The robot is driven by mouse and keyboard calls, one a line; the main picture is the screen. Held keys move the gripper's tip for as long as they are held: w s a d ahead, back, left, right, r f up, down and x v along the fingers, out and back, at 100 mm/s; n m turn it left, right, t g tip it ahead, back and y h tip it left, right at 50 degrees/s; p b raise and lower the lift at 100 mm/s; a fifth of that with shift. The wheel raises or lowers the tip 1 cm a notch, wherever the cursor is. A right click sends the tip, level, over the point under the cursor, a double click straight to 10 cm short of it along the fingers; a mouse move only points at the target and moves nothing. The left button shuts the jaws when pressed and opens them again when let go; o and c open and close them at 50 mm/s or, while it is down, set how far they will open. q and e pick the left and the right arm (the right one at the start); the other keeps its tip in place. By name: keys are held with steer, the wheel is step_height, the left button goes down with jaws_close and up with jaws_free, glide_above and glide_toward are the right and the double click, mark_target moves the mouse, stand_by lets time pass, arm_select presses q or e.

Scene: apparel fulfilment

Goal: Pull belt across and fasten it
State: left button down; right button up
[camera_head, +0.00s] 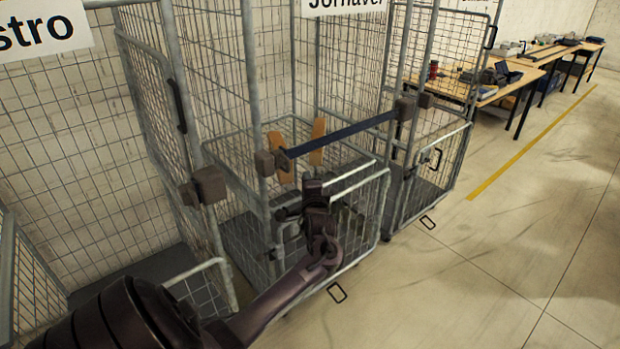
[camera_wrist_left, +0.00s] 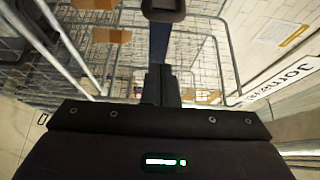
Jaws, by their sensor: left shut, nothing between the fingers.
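The dark blue belt (camera_head: 342,134) spans the open front of the middle wire cage (camera_head: 250,92), from a block (camera_head: 404,108) on the right post to the left side. In the left wrist view the belt (camera_wrist_left: 159,42) runs up to a dark block-like end (camera_wrist_left: 163,9). My left gripper (camera_head: 313,187) is shut and empty, just below and in front of the belt's left part. Its closed fingers (camera_wrist_left: 160,84) show in the wrist view. My right gripper is not seen.
Two orange-brown pieces (camera_head: 318,141) stand behind the belt. A low wire gate (camera_head: 362,205) is near my left gripper. Tables (camera_head: 497,92) stand at the back right; the right floor is clear.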

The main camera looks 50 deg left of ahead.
arm_select(q)
steer(key=v, duration=0.3)
steer(key=shift+w+d+f, duration=0.1)
steer(key=shift+w+d, duration=0.05)
steer(key=shift+d, duration=0.05)
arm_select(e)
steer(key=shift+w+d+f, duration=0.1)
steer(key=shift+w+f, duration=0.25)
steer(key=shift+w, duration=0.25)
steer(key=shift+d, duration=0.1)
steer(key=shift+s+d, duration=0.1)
